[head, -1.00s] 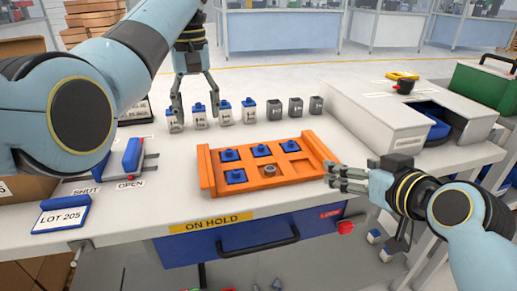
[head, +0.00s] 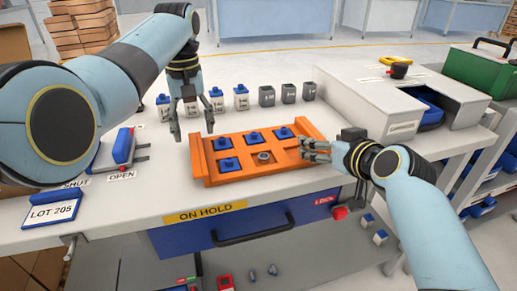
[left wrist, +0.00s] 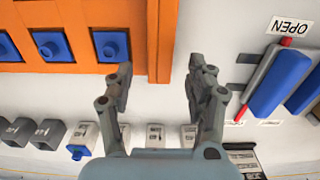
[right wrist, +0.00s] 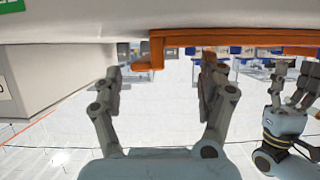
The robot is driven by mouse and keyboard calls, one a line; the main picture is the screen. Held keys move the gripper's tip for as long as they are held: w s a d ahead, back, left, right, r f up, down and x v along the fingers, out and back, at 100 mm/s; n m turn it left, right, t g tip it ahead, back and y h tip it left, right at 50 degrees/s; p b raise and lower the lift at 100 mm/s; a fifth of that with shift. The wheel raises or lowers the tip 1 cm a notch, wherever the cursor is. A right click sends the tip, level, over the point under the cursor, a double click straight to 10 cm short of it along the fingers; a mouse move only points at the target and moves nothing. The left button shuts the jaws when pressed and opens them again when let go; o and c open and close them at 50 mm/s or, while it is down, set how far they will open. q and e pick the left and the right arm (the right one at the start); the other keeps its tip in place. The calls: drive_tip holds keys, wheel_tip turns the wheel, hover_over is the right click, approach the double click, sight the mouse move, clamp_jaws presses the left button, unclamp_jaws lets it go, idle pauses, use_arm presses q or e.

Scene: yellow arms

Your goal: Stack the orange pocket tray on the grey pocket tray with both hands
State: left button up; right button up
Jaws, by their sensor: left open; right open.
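The orange pocket tray (head: 200,165) lies on the white table in the head view, with several blue-topped pieces and one grey round piece in its pockets. My left gripper (head: 192,131) is open and empty above the tray's back left corner. In the left wrist view the tray's orange end wall (left wrist: 160,45) lies ahead of the open fingers (left wrist: 160,85). My right gripper (head: 304,149) is open at the tray's right end, overlapping it in view. In the right wrist view an orange end part (right wrist: 155,50) shows between the fingers (right wrist: 162,75). I cannot make out a grey pocket tray.
A row of white blue-capped bottles (head: 241,97) and grey containers (head: 288,93) stands behind the tray. A white box unit (head: 390,100) stands at right. A LOT 205 sign (head: 53,212) and a blue-handled switch (head: 123,146) sit at left. A blue drawer (head: 240,225) is below the table edge.

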use_arm(q)
drive_tip(key=shift+f, duration=1.4)
use_arm(e)
drive_tip(key=shift+x, duration=1.4)
use_arm(q)
drive_tip(key=c, duration=1.1)
use_arm(e)
drive_tip(key=c, duration=1.1)
use_arm(q)
clamp_jaws()
use_arm(e)
drive_tip(key=c, duration=0.4)
